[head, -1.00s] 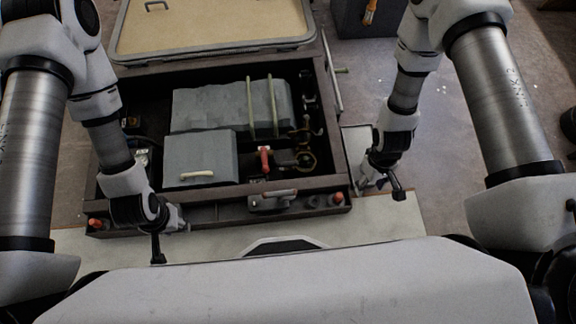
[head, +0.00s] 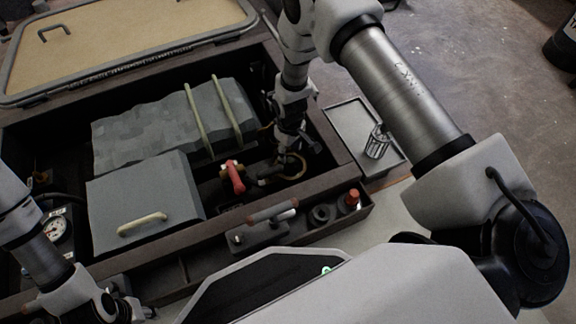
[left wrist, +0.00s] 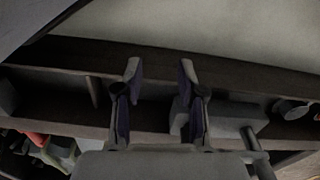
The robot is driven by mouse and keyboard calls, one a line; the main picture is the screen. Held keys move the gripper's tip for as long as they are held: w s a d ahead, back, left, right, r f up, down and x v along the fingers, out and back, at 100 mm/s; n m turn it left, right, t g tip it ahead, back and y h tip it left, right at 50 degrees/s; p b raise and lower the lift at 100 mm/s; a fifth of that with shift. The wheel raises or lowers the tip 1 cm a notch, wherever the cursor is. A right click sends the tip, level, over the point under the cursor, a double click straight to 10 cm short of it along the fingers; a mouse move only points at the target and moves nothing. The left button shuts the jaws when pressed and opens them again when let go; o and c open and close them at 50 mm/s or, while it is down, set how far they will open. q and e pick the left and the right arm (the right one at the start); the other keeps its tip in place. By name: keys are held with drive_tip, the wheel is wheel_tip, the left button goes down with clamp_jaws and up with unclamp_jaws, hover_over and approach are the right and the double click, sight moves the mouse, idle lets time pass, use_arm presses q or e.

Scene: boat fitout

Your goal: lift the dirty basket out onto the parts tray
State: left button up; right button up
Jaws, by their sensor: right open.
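The parts tray (head: 347,117) is a shallow grey tray to the right of the open engine bay. My right gripper (head: 300,147) is open, inside the bay's right end, above a brass-coloured ring (head: 291,167) among dark fittings. I see no basket in the bay; the gripper and arm hide part of that spot. My left gripper (head: 135,311) is at the front left edge; its fingers are apart and empty in the left wrist view (left wrist: 160,75).
A red-handled valve (head: 234,177) sits left of the ring. A grey box with a pale handle (head: 143,223) and a larger grey block (head: 160,125) fill the bay's middle. The front ledge holds a handled grey tool (head: 262,233) and a red-topped item (head: 352,198).

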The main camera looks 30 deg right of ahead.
sight(291, 160)
drive_tip(key=f+b, duration=0.5)
drive_tip(key=f, duration=0.2)
drive_tip(key=shift+s, duration=0.2)
drive_tip(key=shift+r, duration=0.15)
clamp_jaws()
